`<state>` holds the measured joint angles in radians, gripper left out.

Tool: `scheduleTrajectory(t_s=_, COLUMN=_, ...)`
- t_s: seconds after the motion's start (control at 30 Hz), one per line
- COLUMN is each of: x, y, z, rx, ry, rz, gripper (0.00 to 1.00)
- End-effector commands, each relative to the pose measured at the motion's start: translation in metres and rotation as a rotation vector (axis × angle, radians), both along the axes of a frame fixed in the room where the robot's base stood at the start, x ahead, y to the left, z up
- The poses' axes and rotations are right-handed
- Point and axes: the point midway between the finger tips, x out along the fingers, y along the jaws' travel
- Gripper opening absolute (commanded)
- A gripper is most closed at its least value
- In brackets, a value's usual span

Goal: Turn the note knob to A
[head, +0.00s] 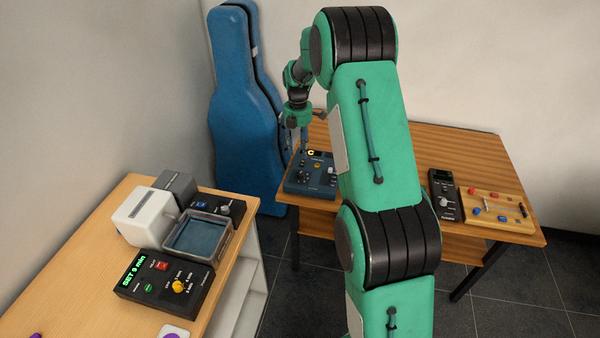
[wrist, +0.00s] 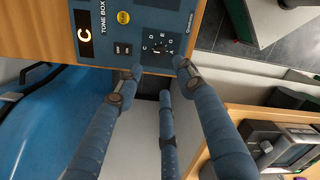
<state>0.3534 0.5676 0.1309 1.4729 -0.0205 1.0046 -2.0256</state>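The blue tone box (head: 312,184) stands at the left end of the far wooden table. Its display (wrist: 84,35) shows an orange C. The dark note knob (wrist: 157,51) sits on the box's face in the wrist view, ringed by small letters including C, D and E. Its pointer is too small to read for sure. My gripper (wrist: 159,74) has its fingers spread apart with nothing between them. Two fingertips lie just below the knob in the wrist view, one to each side. In the head view my gripper (head: 304,143) is above the box.
A yellow button (wrist: 124,18) and a dark switch (wrist: 122,49) sit near the knob. A blue instrument case (head: 245,110) stands left of the far table. A dark device (head: 445,196) and a wooden board (head: 484,211) lie to the right. A nearer table holds a timer box (head: 150,290).

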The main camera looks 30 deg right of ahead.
Motion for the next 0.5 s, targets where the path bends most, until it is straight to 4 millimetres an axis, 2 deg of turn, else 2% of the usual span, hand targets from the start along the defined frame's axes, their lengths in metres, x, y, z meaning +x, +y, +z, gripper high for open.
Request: scheduleTrajectory(t_s=0.5, x=-0.004, y=0.000, z=-0.081, rx=0.001, ry=0.002, rz=0.000, gripper=0.38)
